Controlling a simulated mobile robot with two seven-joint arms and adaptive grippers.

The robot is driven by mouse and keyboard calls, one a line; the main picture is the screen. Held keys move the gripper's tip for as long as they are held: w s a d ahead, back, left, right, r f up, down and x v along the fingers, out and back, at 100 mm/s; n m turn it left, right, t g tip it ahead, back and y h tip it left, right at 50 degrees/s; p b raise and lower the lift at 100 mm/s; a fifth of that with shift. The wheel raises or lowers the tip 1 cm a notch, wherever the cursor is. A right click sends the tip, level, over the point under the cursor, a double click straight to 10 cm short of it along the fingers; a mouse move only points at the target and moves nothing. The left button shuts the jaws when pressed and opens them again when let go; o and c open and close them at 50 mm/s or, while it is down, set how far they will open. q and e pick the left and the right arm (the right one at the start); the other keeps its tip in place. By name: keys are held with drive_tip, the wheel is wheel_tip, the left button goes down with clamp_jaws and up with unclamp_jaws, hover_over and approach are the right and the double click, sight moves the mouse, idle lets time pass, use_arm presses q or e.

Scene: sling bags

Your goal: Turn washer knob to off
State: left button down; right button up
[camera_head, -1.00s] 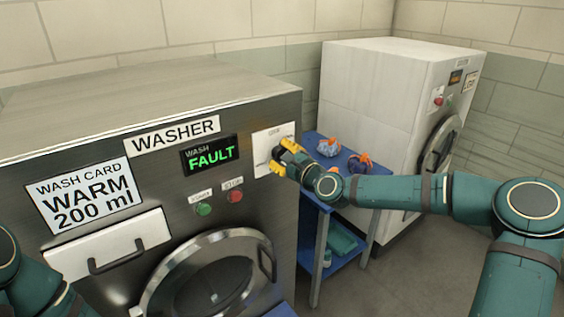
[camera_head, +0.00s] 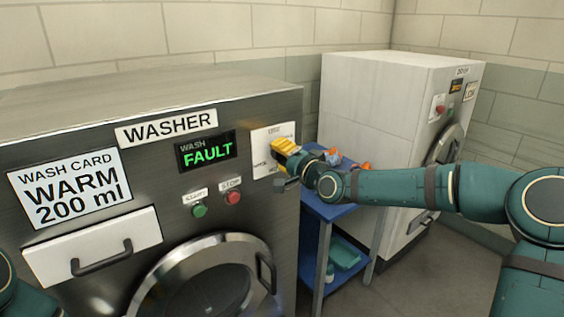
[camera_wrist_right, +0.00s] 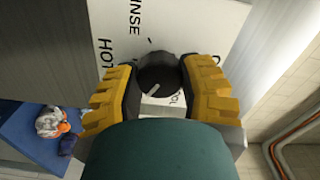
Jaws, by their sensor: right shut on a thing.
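The washer (camera_head: 100,235) is a grey metal machine at the left in the head view. Its display (camera_head: 207,151) reads "WASH FAULT" in green. The white dial plate (camera_head: 262,140) is at the panel's right end. In the right wrist view the black round knob (camera_wrist_right: 157,75) has a light pointer line towards its lower left; "RINSE" and "HOT" show on the plate, and other labels are partly covered. My right gripper (camera_wrist_right: 160,82) has its yellow fingers shut on the knob's two sides; it also shows in the head view (camera_head: 284,155). My left gripper is out of view.
A green button (camera_head: 199,210) and a red button (camera_head: 233,197) sit under the display. A drawer (camera_head: 90,250) and a round door (camera_head: 210,285) are below. A blue cart (camera_head: 325,212) with crumpled items and a white dryer (camera_head: 365,115) stand to the right.

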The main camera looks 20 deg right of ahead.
drive_tip(key=n+b, duration=0.2)
drive_tip(key=n, duration=0.2)
drive_tip(key=shift+n, duration=0.3)
drive_tip(key=n, duration=0.3)
drive_tip(key=shift+r+n+b, duration=0.15)
drive_tip(key=shift+n+b, duration=0.25)
drive_tip(key=n, duration=1.1)
drive_tip(key=shift+r+n, duration=0.1)
drive_tip(key=shift+n, duration=1.9)
drive_tip(key=o, duration=1.2)
